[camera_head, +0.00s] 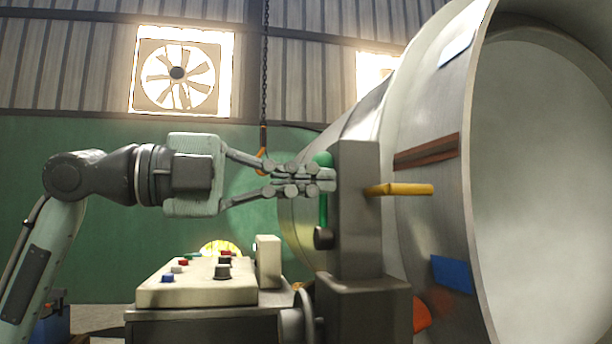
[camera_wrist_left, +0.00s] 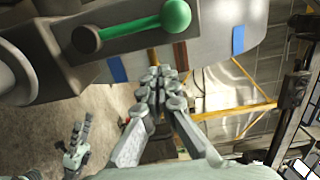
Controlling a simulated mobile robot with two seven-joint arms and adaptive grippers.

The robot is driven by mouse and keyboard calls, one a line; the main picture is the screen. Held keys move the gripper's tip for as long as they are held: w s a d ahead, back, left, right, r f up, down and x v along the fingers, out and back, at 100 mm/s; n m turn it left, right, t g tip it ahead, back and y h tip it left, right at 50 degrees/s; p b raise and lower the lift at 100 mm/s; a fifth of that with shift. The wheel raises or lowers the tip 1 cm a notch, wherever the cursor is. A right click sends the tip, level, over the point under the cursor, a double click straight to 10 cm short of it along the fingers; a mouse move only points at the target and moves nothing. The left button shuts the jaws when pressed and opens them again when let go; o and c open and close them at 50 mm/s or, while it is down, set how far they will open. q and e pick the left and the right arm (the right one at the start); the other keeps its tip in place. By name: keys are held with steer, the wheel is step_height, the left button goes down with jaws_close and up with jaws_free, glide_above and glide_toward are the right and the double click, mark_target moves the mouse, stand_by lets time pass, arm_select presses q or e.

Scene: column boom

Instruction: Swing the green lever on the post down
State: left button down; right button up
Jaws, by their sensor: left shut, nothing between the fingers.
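The green lever (camera_head: 323,207) stands upright on the side of the grey post (camera_head: 358,210). Its round green knob (camera_head: 322,158) is at the top and its dark pivot (camera_head: 323,237) at the bottom. My left gripper (camera_head: 328,179) is shut and empty, its fingertips overlapping the lever just below the knob in the head view. In the left wrist view the lever (camera_wrist_left: 128,27) shows whole, and the fingertips (camera_wrist_left: 155,78) appear apart from it, beside the knob end. Contact cannot be told. My right gripper (camera_wrist_left: 76,148) shows small in the left wrist view; its opening is unclear.
A yellow handle (camera_head: 400,189) sticks out from the post's right side. A large metal cylinder (camera_head: 430,225) fills the right behind the post. A control box (camera_head: 197,290) with buttons stands below my left gripper. A chain with an orange hook (camera_head: 262,158) hangs near the fingers.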

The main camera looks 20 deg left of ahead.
mark_target(323, 197)
arm_select(q)
steer(key=shift+w+a, duration=0.45)
steer(key=shift+w, duration=0.4)
steer(key=shift+w+a, duration=0.45)
steer(key=shift+w, duration=0.35)
arm_select(e)
steer(key=shift+r, duration=0.1)
arm_select(q)
steer(key=shift+w, duration=0.1)
